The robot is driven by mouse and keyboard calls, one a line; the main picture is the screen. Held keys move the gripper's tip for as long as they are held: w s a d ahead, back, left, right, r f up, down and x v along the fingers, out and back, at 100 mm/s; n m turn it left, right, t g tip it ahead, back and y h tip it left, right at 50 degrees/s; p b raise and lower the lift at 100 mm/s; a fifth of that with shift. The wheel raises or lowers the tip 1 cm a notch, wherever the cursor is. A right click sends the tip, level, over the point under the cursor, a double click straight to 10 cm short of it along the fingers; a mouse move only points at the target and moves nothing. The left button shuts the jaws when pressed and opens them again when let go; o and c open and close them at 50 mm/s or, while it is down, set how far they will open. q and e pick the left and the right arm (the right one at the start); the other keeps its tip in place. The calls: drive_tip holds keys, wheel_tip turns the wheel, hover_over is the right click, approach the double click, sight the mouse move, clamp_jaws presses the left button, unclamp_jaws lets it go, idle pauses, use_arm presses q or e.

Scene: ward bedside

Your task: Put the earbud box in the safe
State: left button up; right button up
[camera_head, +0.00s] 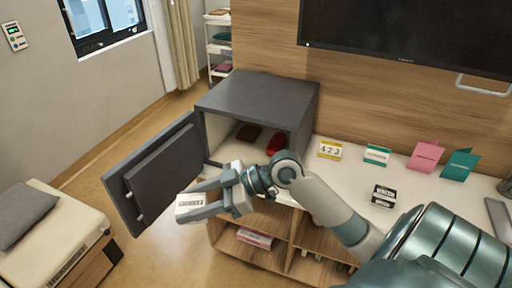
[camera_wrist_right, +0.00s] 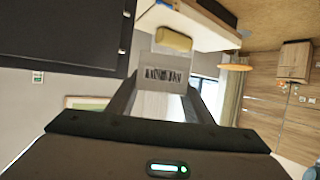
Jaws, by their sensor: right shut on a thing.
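My right gripper (camera_head: 212,196) is shut on the earbud box (camera_head: 190,207), a small white box with dark lettering. The box is held in front of the safe's opening, beside the open door, clear of the shelf unit. In the right wrist view the box (camera_wrist_right: 163,76) sits between the fingers. The dark grey safe (camera_head: 258,96) stands on the counter with its door (camera_head: 150,178) swung open to the left. Inside lie a dark brown flat item (camera_head: 249,133) and a red item (camera_head: 276,144). My left gripper is not in view.
On the white counter (camera_head: 340,180) right of the safe stand a yellow-edged number block (camera_head: 330,150), a green-white card (camera_head: 377,155), pink (camera_head: 425,155) and teal (camera_head: 460,164) cards, and a black-white box (camera_head: 383,195). A bed (camera_head: 70,220) is at lower left.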

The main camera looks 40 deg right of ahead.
drive_tip(key=shift+w+d+t, duration=0.15)
drive_tip(key=shift+w+t, duration=0.15)
drive_tip(key=shift+w, duration=0.05)
drive_tip(key=w+d+f+m+t+h+p, duration=0.2)
drive_tip(key=w+d+f+m+t+h, duration=0.15)
drive_tip(key=w+d+m+h, duration=0.4)
drive_tip(key=w+d+f+m+t+h+p, duration=0.1)
drive_tip(key=w+d+f+m+t+h, duration=0.1)
drive_tip(key=w+d+f+m+h, duration=0.6)
drive_tip(key=w+d+f+m+g+h+p, duration=0.1)
drive_tip(key=d+f+m+g+h+p, duration=0.1)
drive_tip(key=d+m+g+h, duration=0.1)
drive_tip(key=shift+d+f+m+h, duration=0.4)
drive_tip(key=shift+d+h, duration=0.45)
drive_tip(key=shift+d, duration=0.35)
drive_tip(key=shift+g, duration=0.25)
